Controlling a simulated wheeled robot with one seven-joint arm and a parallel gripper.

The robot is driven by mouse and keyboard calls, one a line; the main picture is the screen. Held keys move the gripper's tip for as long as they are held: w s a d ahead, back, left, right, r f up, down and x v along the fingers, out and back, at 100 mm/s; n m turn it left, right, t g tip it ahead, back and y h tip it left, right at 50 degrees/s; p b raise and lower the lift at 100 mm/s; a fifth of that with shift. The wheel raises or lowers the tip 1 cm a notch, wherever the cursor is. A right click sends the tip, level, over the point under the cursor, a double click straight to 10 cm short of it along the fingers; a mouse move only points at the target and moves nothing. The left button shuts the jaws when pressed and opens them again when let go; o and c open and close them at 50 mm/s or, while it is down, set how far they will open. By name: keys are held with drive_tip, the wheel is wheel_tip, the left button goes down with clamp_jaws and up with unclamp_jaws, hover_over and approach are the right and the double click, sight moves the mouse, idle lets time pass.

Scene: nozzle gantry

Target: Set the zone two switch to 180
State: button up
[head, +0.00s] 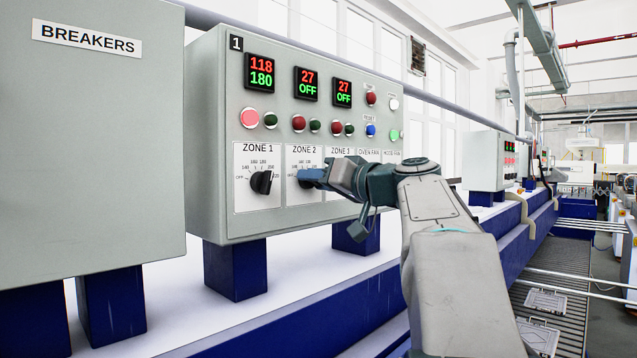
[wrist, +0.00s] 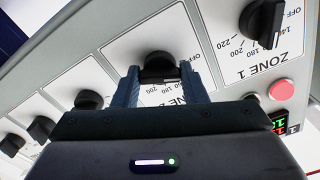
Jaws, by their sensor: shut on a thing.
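The zone two switch is a black rotary knob on a white dial plate labelled ZONE 2 (head: 304,150). My gripper (head: 308,178) is at this knob and covers most of it in the head view. In the wrist view, the knob (wrist: 159,64) sits between the two blue fingers of my gripper (wrist: 160,82), which are shut on it. The knob's pointer is hidden, so its setting cannot be read. The zone two display (head: 306,84) shows a red 27 over a green OFF.
The zone 1 knob (head: 262,182) is close on the left; its display (head: 261,72) reads 118 over 180. More knobs (wrist: 89,100) lie on the other side. Lamps and buttons (head: 299,123) sit above the dials. The breaker cabinet (head: 95,160) stands at the left.

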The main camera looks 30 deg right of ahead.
drive_tip(key=shift+m+p, duration=1.5)
drive_tip(key=shift+m, duration=6.4)
drive_tip(key=o, duration=1)
drive_tip(key=b+v, duration=0.3)
drive_tip(key=v, duration=1.1)
drive_tip(key=shift+w, duration=0.1)
